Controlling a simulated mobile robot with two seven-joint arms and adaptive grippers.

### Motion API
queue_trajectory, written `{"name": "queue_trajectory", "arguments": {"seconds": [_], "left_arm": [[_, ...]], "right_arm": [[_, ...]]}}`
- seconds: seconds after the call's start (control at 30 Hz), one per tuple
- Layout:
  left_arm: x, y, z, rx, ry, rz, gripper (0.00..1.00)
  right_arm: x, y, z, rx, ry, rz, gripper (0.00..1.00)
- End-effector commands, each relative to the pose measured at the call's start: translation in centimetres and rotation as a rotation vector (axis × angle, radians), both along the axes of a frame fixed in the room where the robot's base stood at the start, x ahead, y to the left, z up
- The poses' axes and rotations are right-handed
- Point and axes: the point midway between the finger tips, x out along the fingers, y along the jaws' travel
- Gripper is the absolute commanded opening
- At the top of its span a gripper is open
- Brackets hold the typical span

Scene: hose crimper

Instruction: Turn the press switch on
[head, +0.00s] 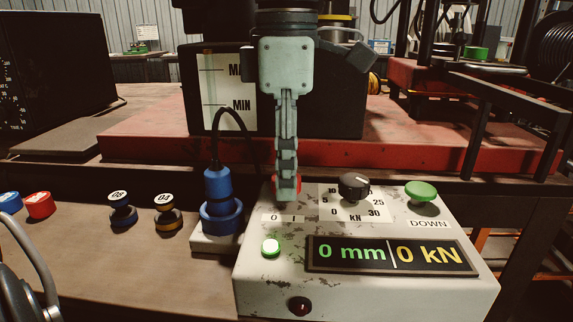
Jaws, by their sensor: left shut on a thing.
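The grey control box (370,285) stands on the workbench in the lower right of the head view. The press switch, a red part (298,184) by the 0 mark on the box's top left, is mostly hidden behind my fingers. My left gripper (286,192) points straight down and is shut on the switch. The display (392,255) is lit and reads 0 mm and 0 kN. My right gripper is not in view.
A black dial (354,186) and a green DOWN button (421,191) sit right of my gripper. A blue plug (220,195) with a black cable stands close on the left. Two numbered dies (122,210) (168,212) lie further left. A red frame (150,135) runs behind.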

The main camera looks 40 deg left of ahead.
Motion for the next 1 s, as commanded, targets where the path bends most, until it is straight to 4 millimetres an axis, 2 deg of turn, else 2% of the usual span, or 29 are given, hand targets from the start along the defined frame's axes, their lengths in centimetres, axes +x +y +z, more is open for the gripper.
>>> {"name": "queue_trajectory", "arguments": {"seconds": [0.27, 0.73, 0.77, 0.9, 1.0], "left_arm": [[-0.04, 0.05, 0.0, 0.002, 0.001, -0.08, 0.03], [-0.02, 0.05, -0.01, 0.002, 0.0, -0.092, 0.03], [-0.02, 0.05, -0.01, 0.002, 0.0, -0.092, 0.33], [-0.02, 0.04, -0.01, 0.001, 0.001, -0.092, 0.5], [-0.01, 0.03, -0.01, 0.001, 0.001, -0.091, 0.53]], "right_arm": [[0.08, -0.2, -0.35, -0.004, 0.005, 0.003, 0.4], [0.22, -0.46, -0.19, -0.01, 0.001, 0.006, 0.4], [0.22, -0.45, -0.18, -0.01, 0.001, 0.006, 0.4], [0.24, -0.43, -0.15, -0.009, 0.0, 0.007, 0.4], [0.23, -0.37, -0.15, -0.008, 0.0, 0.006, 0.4]]}}
